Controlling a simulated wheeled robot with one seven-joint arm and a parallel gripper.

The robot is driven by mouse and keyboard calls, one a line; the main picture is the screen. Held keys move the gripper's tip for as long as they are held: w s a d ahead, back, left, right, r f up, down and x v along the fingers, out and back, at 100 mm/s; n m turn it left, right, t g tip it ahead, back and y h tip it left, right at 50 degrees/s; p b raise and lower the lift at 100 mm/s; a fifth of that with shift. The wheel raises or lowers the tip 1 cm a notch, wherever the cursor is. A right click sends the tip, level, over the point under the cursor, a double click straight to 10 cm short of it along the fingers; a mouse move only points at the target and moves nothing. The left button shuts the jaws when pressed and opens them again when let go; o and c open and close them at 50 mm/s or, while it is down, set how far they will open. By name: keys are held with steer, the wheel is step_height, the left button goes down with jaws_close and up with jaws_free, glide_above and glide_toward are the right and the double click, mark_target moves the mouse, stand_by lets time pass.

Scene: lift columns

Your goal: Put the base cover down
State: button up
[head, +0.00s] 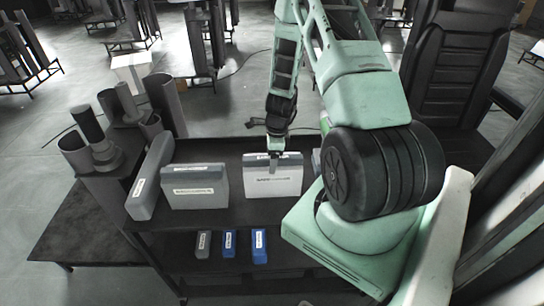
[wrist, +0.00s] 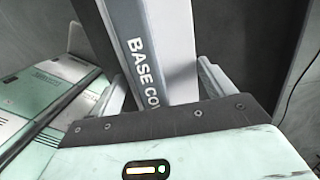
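The base cover (head: 273,182) is a pale, upright box-like panel with a dark top edge and a label. It is at the shelf of the black cart in the head view; I cannot tell whether its lower edge touches the shelf. My gripper (head: 275,153) is at its top edge, pointing down. In the wrist view, the base cover (wrist: 160,50) stands between my gripper's two fingers (wrist: 162,84), with "BASE CO" readable and the rest of the word hidden.
A grey labelled box (head: 195,188) stands left of the base cover, and a rounded grey part (head: 148,180) beyond it. Several grey cylinders (head: 77,154) stand at the cart's left. Small blue and grey labelled pieces (head: 230,243) lie on the lower shelf (head: 185,268).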

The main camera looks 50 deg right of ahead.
steer(key=o, duration=0.4)
steer(key=shift+c, duration=0.2)
step_height(320, 180, up, 12)
steer(key=s+b, duration=0.1)
steer(key=b, duration=0.1)
steer(key=shift+d+b, duration=0.35)
steer(key=shift+d, duration=0.05)
steer(key=a+r+n+y, duration=0.1)
steer(key=a+r+n, duration=0.3)
steer(key=a+n, duration=0.65)
steer(key=a+r+n, duration=0.4)
steer(key=a+n, duration=0.2)
steer(key=a, duration=1)
steer(key=s+a+r+n, duration=0.2)
steer(key=s+a+n, duration=0.5)
steer(key=s+n, duration=0.1)
steer(key=s+a+r+n+g+h, duration=0.1)
steer(key=s+a+r+n, duration=0.2)
steer(key=s+a+n, duration=0.5)
steer(key=n, duration=0.3)
steer(key=shift+s, duration=0.2)
